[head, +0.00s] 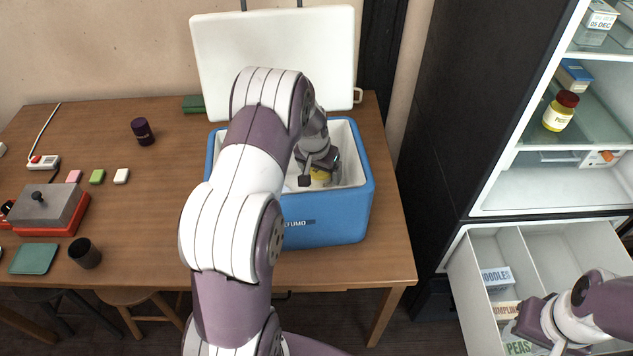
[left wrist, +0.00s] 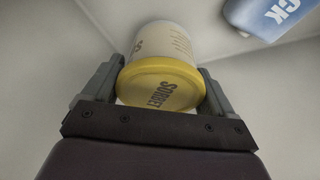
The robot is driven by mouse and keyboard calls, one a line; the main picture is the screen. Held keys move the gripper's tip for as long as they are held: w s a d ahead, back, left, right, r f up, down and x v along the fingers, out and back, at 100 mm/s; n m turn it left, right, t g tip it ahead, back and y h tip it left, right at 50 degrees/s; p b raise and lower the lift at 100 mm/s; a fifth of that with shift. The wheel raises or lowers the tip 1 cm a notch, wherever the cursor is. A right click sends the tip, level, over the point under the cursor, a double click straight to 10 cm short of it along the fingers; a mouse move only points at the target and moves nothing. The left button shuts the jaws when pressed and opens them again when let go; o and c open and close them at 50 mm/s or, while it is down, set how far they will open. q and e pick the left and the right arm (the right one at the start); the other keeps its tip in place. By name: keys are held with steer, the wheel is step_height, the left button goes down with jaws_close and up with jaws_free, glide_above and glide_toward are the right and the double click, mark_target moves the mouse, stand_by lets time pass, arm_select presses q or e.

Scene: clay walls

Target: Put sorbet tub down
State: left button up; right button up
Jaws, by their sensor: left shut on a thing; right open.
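The sorbet tub is a pale tub with a yellow lid marked SORBET. In the left wrist view the tub (left wrist: 160,80) sits between both fingers of my left gripper (left wrist: 160,88), which is shut on it. In the head view my left gripper (head: 318,172) reaches down inside the open blue cooler (head: 328,218), and only a bit of the yellow lid (head: 321,174) shows. Whether the tub touches the cooler floor I cannot tell. My right gripper (head: 528,318) is over the open freezer drawer at the lower right, with its fingertips partly hidden.
A blue ice pack (left wrist: 262,15) lies in the cooler near the tub. The cooler's white lid (head: 275,50) stands open behind it. The freezer drawer (head: 462,285) holds several packets. A dark cup (head: 85,254) and a dark jar (head: 143,132) stand on the wooden table (head: 140,215).

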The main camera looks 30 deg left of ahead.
arm_select(q)
steer(key=shift+s+f, duration=0.1)
steer(key=shift+f, duration=1.7)
steer(key=o, duration=1)
steer(key=shift+c, duration=0.2)
steer(key=shift+r, duration=0.35)
steer(key=v, duration=1.1)
steer(key=shift+s+r, duration=0.1)
steer(key=shift+r, duration=0.25)
